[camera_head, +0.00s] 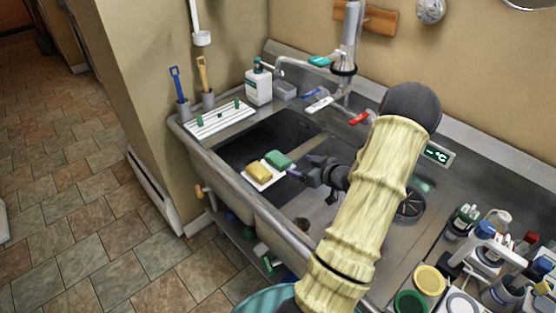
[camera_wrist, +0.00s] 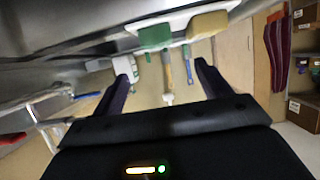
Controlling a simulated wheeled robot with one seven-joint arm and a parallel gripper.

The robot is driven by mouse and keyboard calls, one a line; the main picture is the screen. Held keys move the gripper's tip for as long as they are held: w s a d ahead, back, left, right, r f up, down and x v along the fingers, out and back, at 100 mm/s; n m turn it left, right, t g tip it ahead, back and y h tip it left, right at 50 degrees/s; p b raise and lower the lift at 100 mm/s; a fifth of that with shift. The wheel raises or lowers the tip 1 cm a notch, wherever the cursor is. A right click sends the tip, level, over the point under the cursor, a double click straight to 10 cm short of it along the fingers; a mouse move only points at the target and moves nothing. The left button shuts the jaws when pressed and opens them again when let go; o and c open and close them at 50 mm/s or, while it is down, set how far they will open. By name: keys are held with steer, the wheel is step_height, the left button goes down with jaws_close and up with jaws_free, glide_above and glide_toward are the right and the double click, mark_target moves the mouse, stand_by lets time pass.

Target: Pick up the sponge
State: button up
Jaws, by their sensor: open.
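Two sponge-like blocks sit on a small white tray (camera_head: 264,184) over the sink: a green one (camera_head: 279,159) and a yellow one (camera_head: 258,171). The task does not say which block is the sponge. My gripper (camera_head: 297,167) is just right of the green block, open and empty, its fingers pointing towards the tray. In the wrist view, my gripper (camera_wrist: 162,70) has its fingers spread wide. The green block (camera_wrist: 154,36) shows beyond and between the fingertips, and the yellow block (camera_wrist: 208,24) lies beyond the right finger. I see no contact with either block.
The steel sink (camera_head: 285,219) has a faucet (camera_head: 346,62) behind it. A soap bottle (camera_head: 258,84) and a white ribbed rack (camera_head: 219,119) stand at the back left. Bottles and round lidded tubs (camera_head: 430,279) crowd the right counter. The sink basin around my gripper looks mostly clear.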

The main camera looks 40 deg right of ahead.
mark_target(283, 161)
steer(key=p+x, duration=0.1)
steer(key=x, duration=0.6)
steer(key=shift+w, duration=0.1)
steer(key=shift+w+f, duration=0.1)
steer(key=shift+d+f+p+x, duration=0.15)
steer(key=shift+p+x, duration=0.45)
steer(key=shift+x, duration=0.65)
steer(key=shift+d+f+p+x, duration=0.15)
steer(key=shift+p+x, duration=0.45)
steer(key=shift+x, duration=0.7)
steer(key=shift+a, duration=0.1)
steer(key=shift+s, duration=0.2)
steer(key=c, duration=1)
steer(key=shift+c, duration=0.2)
step_height(283, 161, up, 10)
steer(key=shift+b, duration=0.95)
